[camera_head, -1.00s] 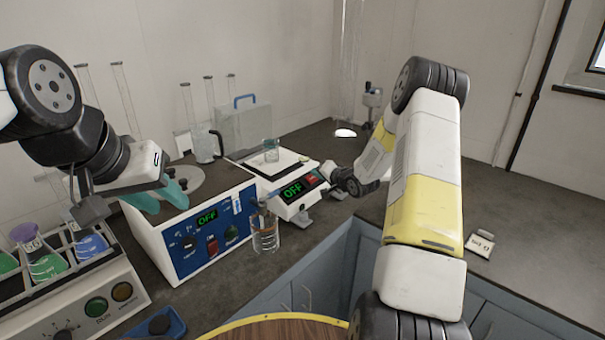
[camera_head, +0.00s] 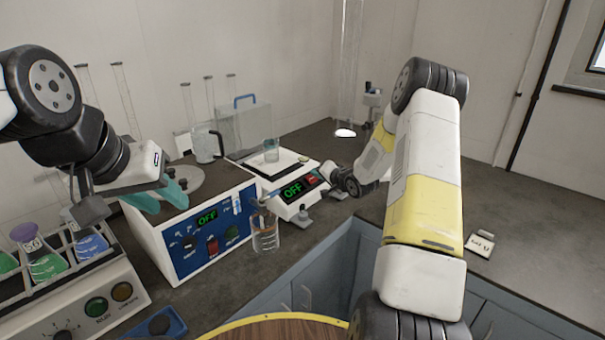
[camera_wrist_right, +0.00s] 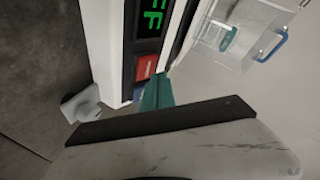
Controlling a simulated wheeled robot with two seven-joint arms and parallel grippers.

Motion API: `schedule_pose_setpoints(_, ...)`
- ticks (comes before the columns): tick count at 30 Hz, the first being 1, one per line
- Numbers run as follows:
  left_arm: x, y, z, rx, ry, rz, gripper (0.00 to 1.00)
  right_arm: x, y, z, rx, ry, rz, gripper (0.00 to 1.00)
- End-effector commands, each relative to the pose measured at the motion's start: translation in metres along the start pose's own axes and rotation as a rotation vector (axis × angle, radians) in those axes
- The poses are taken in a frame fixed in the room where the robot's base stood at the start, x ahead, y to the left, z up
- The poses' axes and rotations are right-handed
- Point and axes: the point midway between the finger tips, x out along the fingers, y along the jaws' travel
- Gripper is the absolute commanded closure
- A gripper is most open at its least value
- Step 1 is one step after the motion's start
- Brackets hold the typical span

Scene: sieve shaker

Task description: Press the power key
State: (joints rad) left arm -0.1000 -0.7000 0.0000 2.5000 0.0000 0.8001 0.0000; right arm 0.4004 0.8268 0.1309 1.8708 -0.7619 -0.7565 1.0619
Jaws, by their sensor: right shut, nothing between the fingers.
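A white balance has a green display reading OFF (camera_head: 292,190) and a red key (camera_head: 311,180) beside it on its dark front panel. In the right wrist view the red key (camera_wrist_right: 146,68) is close by, with the end of the green display (camera_wrist_right: 152,18) above it. My right gripper (camera_wrist_right: 160,82) is shut and empty, its teal fingertips just beside the red key; I cannot tell whether they touch it. In the head view that hand is mostly hidden behind its wrist. My left gripper (camera_head: 165,195) is open and empty above the blue-fronted box.
The blue-fronted box (camera_head: 190,265) also has a display reading OFF and a red switch (camera_head: 212,246). A glass beaker (camera_head: 266,238) stands before the balance. A rack of coloured flasks (camera_head: 50,258) is at left. The counter at right is mostly clear.

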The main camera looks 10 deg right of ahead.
Motion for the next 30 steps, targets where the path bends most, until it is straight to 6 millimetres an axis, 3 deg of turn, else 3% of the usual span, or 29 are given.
schedule_pose_setpoints(30, 0.0000, 0.0000, 0.0000, 0.000, 0.000, 0.000, 0.64, 0.0086, 0.0063, 0.0063, 0.001, 0.000, 0.000, 1.00)
